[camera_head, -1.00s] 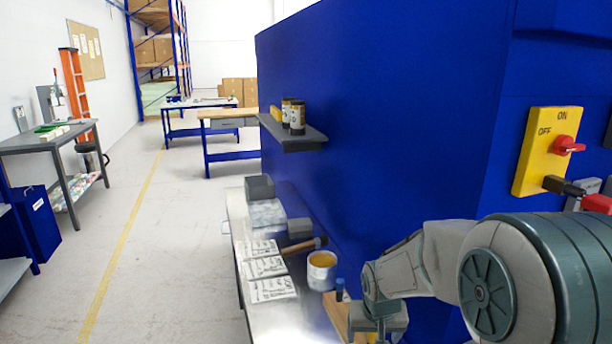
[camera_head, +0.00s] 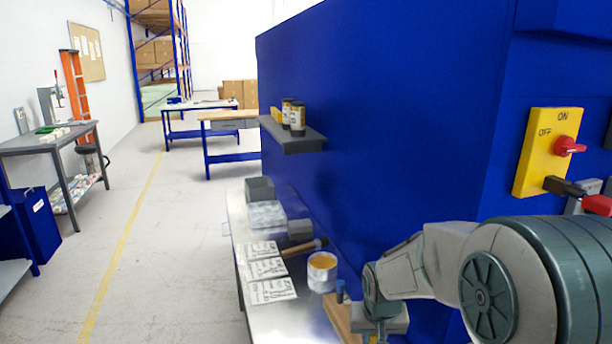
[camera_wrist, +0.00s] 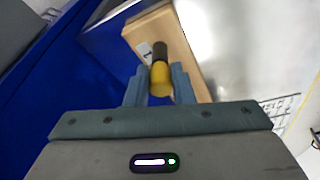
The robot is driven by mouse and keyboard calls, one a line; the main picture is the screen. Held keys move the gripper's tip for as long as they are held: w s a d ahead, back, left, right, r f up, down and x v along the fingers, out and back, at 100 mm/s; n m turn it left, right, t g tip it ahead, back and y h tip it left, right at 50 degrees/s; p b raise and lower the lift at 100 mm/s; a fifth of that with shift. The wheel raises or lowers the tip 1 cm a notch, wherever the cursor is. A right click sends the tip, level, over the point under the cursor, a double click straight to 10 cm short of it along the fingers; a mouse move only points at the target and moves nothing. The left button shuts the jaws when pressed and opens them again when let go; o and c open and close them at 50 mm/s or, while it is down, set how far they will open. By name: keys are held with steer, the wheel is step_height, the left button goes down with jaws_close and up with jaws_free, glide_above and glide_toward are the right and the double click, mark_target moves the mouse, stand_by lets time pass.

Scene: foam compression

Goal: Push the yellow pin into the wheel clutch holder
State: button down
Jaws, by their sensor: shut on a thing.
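In the wrist view my gripper (camera_wrist: 160,84) has its two fingers closed around a yellow pin (camera_wrist: 160,80). A dark cylindrical part (camera_wrist: 160,52) lines up with the pin's far end; I cannot tell whether they are joined. Beyond them is a wooden block (camera_wrist: 178,38) with a small white label. In the head view the wooden block (camera_head: 338,318) lies on the metal table, with a small blue-topped item (camera_head: 340,290) at it. My gripper's tips and the pin are hidden there. I cannot clearly make out the wheel clutch holder.
The metal table (camera_head: 262,322) holds printed sheets (camera_head: 268,270), an open can with yellow contents (camera_head: 322,271), a hammer (camera_head: 305,246) and grey bins (camera_head: 260,188). A blue wall (camera_head: 390,130) with a dark shelf (camera_head: 292,138) and a yellow switch panel (camera_head: 530,150) stands close beside my arm.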

steer(key=shift+w+r+p, duration=0.15)
steer(key=shift+r+p, duration=0.5)
steer(key=shift+r, duration=0.25)
steer(key=shift+w+r+p, duration=0.1)
steer(key=shift+r+p, duration=0.5)
steer(key=shift+r, duration=0.25)
steer(key=shift+r+p, duration=0.95)
steer(key=shift+r, duration=0.3)
